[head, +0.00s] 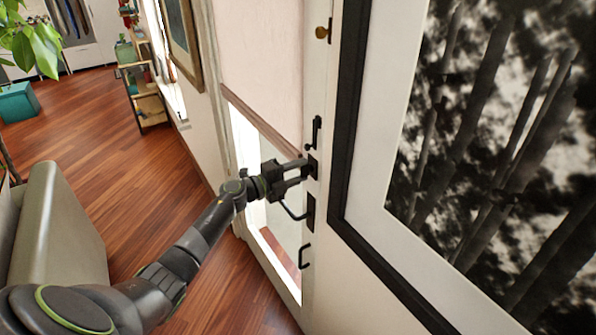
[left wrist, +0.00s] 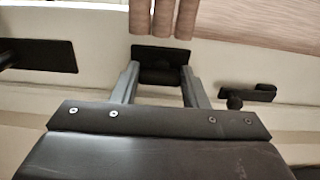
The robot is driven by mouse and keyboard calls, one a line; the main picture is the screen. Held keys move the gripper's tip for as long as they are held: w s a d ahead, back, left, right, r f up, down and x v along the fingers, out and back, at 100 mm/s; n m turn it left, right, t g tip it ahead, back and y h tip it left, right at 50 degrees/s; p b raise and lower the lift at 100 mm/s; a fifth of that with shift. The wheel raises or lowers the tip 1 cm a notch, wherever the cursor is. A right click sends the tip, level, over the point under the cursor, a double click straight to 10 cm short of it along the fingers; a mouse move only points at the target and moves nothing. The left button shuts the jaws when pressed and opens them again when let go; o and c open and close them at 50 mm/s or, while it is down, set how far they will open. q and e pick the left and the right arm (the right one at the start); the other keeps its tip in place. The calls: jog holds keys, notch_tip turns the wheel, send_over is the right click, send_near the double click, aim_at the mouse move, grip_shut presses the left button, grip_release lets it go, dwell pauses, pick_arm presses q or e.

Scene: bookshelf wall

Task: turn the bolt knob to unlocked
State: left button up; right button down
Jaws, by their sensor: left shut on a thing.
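The bolt knob's black plate (head: 313,166) is on the white door edge in the head view, above the lever handle. My left gripper (head: 303,168) reaches it from the left, its fingers against the plate. In the left wrist view the dark plate (left wrist: 162,54) lies straight ahead. My left gripper's fingers (left wrist: 161,76) stand on either side of the dark bolt knob (left wrist: 160,75) and are shut on it. The knob's turn angle is hard to make out. My right gripper is in neither view.
A black lever handle (head: 296,212) juts out just below my gripper. Black pull handles sit above (head: 316,132) and below (head: 304,257), and a brass knob (head: 322,32) is higher up. A framed picture (head: 490,150) fills the right. Wooden floor lies open at left beside a sofa (head: 60,225).

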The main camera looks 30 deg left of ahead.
pick_arm(q)
jog(key=o, duration=0.7)
jog(key=b+v, duration=0.7)
jog(key=v, duration=1)
jog(key=shift+a, duration=0.15)
jog(key=shift+s, duration=0.1)
